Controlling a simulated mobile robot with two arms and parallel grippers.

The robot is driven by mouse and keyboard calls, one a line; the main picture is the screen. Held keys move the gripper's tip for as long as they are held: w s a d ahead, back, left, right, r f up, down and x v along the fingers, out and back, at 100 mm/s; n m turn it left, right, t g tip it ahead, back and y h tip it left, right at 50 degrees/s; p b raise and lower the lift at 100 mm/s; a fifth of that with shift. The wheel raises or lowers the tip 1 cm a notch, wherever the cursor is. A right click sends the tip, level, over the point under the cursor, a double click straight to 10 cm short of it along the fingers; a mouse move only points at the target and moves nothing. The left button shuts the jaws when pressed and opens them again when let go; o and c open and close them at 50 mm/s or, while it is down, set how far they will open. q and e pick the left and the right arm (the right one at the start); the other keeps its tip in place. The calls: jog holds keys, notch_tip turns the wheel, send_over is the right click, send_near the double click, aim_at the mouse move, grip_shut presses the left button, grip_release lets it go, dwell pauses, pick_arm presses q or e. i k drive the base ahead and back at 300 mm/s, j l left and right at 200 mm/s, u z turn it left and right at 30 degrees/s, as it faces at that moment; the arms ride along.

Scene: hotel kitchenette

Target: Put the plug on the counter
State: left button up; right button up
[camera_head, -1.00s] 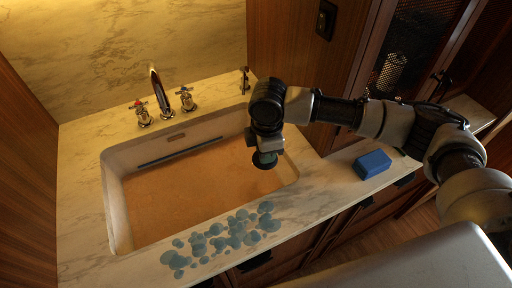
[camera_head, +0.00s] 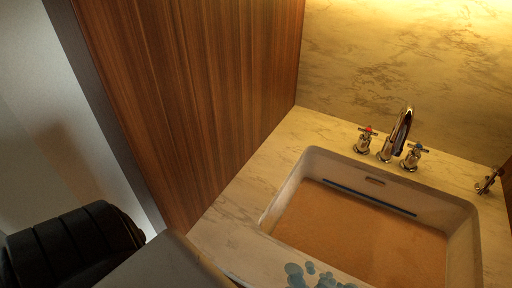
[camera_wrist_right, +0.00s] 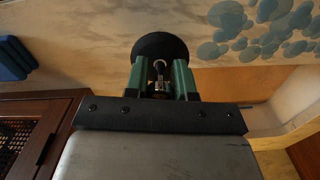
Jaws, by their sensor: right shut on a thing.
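The plug (camera_wrist_right: 160,46) is a dark round disc with a small metal ring, seen in the right wrist view. My right gripper (camera_wrist_right: 162,76) has green fingers and is shut on it, around the ring. The pale marble counter (camera_wrist_right: 105,35) shows behind the plug; I cannot tell the height of the plug above it. In the head view the counter (camera_head: 232,232) runs around the sink, and neither gripper shows there.
A white sink (camera_head: 290,190) with a brownish floor lies at right in the head view, below a chrome faucet (camera_head: 399,135). Blue-green round spots (camera_wrist_right: 230,20) mark the counter. A blue block (camera_wrist_right: 14,58) sits left in the wrist view. A wooden wall (camera_head: 190,90) stands left.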

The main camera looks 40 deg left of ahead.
aim_at(232, 215)
jog(key=k+j+u, duration=0.2)
jog(key=k+u, duration=0.2)
jog(key=k, duration=0.2)
jog(key=u, duration=1.6)
jog(key=j, duration=0.05)
